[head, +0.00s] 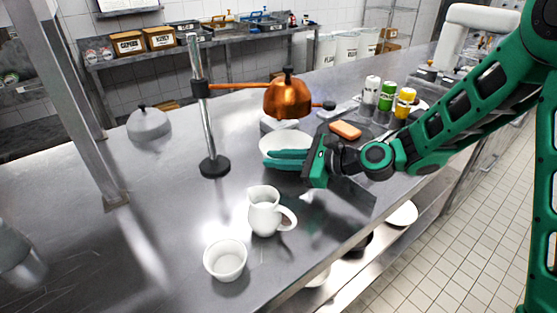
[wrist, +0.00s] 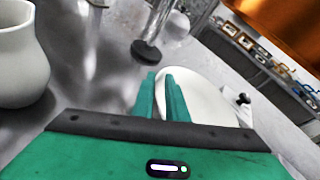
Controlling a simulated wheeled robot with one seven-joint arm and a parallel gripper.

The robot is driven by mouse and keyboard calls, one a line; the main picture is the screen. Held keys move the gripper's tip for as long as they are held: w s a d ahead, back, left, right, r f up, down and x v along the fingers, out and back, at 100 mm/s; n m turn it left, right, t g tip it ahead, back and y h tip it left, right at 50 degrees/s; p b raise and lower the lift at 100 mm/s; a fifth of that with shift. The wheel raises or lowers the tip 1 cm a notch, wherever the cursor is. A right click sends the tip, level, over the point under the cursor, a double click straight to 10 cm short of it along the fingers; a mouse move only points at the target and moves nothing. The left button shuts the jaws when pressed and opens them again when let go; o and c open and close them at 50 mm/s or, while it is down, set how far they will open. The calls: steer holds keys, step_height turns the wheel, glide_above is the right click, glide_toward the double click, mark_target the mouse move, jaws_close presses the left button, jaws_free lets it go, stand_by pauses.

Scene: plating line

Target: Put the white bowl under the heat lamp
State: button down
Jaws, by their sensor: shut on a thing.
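The white bowl (head: 285,139) is wide and round, below the copper shade of the heat lamp (head: 288,99) in the head view. My gripper (head: 268,158) is at its near side, with its green fingers shut on the bowl's rim. In the wrist view the bowl (wrist: 208,98) shows right of and behind the closed fingers (wrist: 162,92). The fingers hide part of it. I cannot tell whether the bowl touches the counter. The lamp's shade also shows at the wrist view's upper right (wrist: 285,22).
A white jug (head: 264,212) and a small white pot (head: 225,260) stand at the front. The lamp's post base (head: 214,166) is left of the bowl.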

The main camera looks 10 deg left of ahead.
steer(key=shift+s+a+f, duration=0.1)
steer(key=shift+a+f, duration=0.05)
steer(key=shift+f, duration=0.1)
steer(key=c, duration=1.7)
jaws_free()
steer(key=shift+f, duration=0.1)
steer(key=shift+c, duration=0.2)
steer(key=v, duration=1.2)
